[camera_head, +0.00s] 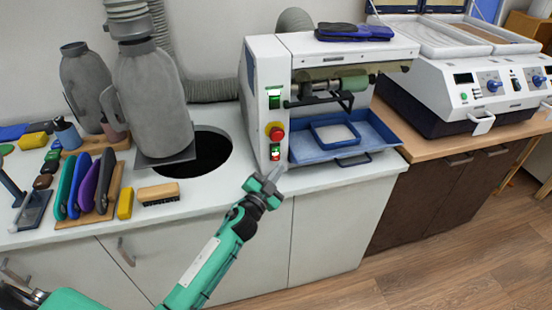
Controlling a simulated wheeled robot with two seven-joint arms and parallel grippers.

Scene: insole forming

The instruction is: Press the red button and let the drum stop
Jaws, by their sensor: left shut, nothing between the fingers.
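The white machine (270,62) stands on the counter with a control panel on its narrow front. The panel has a large red mushroom button (276,131) on a yellow base, a green switch (274,98) above it, and a small red and green control (275,153) below it. The drum (345,83) is a greenish roller in the machine's opening; whether it turns cannot be told. My left gripper (272,176) is shut and empty, its tips just below and in front of the small lower control, seemingly apart from the panel. My right gripper is not in view.
A blue tray (380,147) with a smaller frame sits under the drum. Grey canisters (150,95) stand left, beside a dark round hole (208,152) in the counter. Another white machine (478,85) stands right.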

